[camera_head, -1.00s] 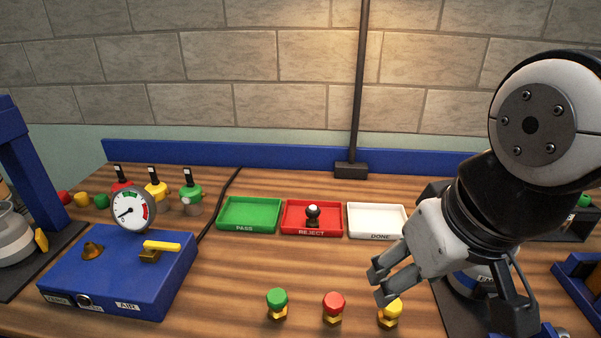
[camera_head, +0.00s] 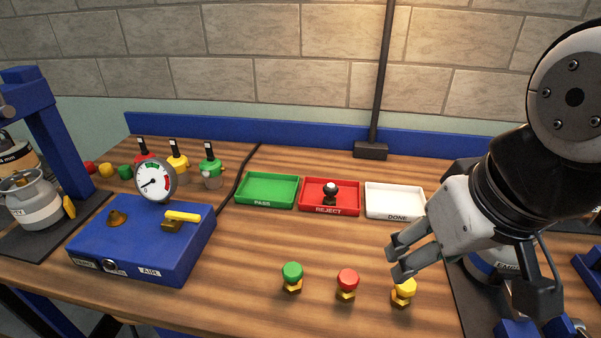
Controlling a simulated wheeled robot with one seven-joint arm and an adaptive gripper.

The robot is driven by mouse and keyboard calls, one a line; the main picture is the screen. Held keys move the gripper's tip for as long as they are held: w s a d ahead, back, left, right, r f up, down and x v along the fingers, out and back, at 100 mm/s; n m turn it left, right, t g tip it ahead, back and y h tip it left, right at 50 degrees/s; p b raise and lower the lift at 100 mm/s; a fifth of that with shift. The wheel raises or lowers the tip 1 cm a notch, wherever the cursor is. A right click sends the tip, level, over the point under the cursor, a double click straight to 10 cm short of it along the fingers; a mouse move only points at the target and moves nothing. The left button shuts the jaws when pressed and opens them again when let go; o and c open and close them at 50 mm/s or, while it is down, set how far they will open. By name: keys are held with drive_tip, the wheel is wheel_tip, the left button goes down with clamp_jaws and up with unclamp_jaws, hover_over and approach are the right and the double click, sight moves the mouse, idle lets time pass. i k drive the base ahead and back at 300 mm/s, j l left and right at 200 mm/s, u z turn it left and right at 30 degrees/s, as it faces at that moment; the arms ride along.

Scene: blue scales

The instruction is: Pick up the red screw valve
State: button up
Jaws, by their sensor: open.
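The red screw valve (camera_head: 347,281) stands upright on the wooden bench near its front, with a round red cap over a brass base. It is between a green screw valve (camera_head: 292,274) on its left and a yellow one (camera_head: 404,289) on its right. My gripper (camera_head: 397,258) is open and empty. It shows above and behind the yellow valve, to the right of the red one, with its fingers pointing left. Nothing hides the red valve.
A green PASS tray (camera_head: 267,203), a red REJECT tray (camera_head: 346,212) holding a dark knobbed piece, and a white DONE tray (camera_head: 394,216) stand behind. A blue box (camera_head: 140,250) with gauge is left. Bench between box and valves is clear.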

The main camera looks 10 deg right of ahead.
sight(348, 280)
drive_tip(key=z, duration=0.9)
drive_tip(key=l+u, duration=0.55)
drive_tip(key=u, duration=0.15)
drive_tip(key=k+l+u, duration=0.15)
drive_tip(key=u, duration=0.2)
drive_tip(key=l, duration=0.1)
